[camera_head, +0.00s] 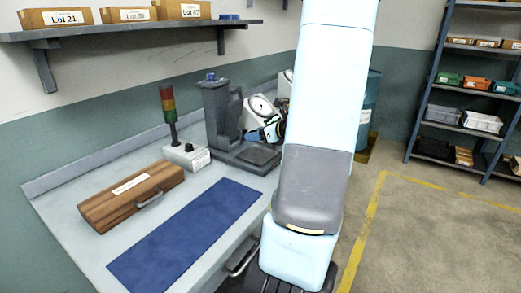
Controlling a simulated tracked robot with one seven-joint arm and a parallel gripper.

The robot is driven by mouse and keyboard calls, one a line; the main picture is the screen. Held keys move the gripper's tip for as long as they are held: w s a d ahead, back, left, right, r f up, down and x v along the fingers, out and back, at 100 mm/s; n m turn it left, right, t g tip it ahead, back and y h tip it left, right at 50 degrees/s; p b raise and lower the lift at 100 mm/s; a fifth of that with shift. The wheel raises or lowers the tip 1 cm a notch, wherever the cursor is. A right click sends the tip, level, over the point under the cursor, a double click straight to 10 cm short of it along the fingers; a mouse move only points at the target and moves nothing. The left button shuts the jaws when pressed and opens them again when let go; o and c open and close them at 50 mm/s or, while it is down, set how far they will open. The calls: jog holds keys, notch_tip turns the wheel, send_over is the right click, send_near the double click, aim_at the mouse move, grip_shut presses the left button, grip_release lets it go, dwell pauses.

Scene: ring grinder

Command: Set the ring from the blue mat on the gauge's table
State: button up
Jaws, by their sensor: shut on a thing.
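The blue mat (185,235) lies flat on the bench and is bare. The gauge (217,115) is a dark grey stand behind it, with a white round dial (260,107) at its right. The gauge's table (258,154) is a dark flat plate low at the front, and no ring shows on it. My gripper (265,131) shows partly, small, just below the dial and above the table, beside my arm link. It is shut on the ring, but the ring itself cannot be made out. My arm hides part of this area.
A wooden case (132,196) and a signal lamp (171,118) on a white box stand left of the gauge. A wall shelf (130,30) with boxes hangs above. A blue drum (368,105) and a storage rack (440,80) stand right. Floor at right is clear.

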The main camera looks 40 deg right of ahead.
send_over(259, 154)
jog(key=f, duration=0.4)
jog(key=s+f, duration=0.1)
jog(key=f, duration=0.1)
jog(key=shift+a, duration=0.4)
jog(key=shift+w+d+f, duration=0.35)
jog(key=shift+w+f, duration=0.05)
jog(key=shift+f, duration=1.65)
jog(key=shift+f, duration=0.1)
jog(key=o, duration=1.1)
